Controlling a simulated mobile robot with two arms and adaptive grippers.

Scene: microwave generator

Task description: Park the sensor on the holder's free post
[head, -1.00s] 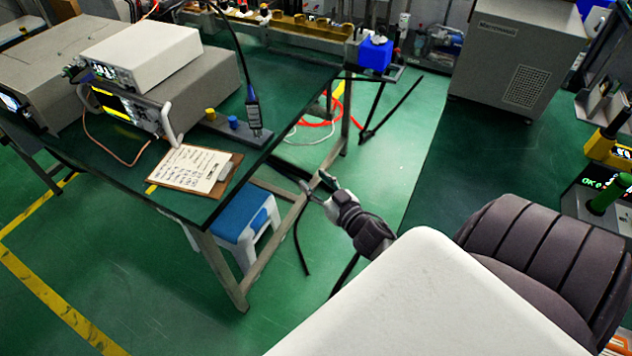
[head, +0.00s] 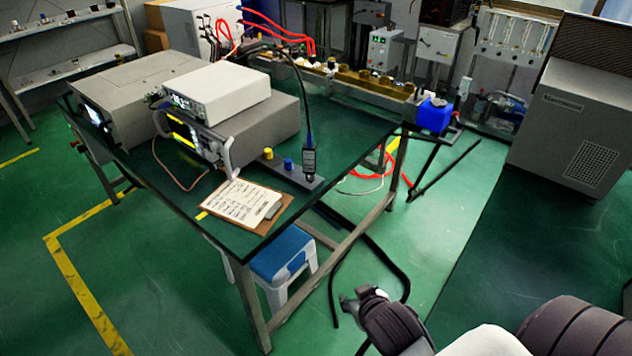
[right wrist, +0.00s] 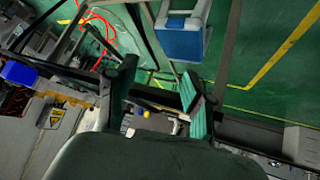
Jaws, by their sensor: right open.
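The sensor (head: 309,160) is a dark probe with a pale label, upright on a black cable that arches up behind it. Its lower end is at the right end of the grey holder (head: 305,181), and I cannot tell if it rests there. The holder lies on the bench and carries a yellow post (head: 268,153) and a blue post (head: 288,163). My right gripper (head: 350,301) is below and right of the bench edge, apart from the sensor. In the right wrist view its fingers (right wrist: 160,95) are spread and empty. My left gripper is not in view.
A clipboard (head: 241,203) lies on the dark green bench (head: 340,160) in front of the holder. Stacked instruments (head: 216,93) stand to its left. A blue-topped stool (head: 280,254) is under the bench. Black and red cables trail on the floor. Green floor right of the bench is mostly open.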

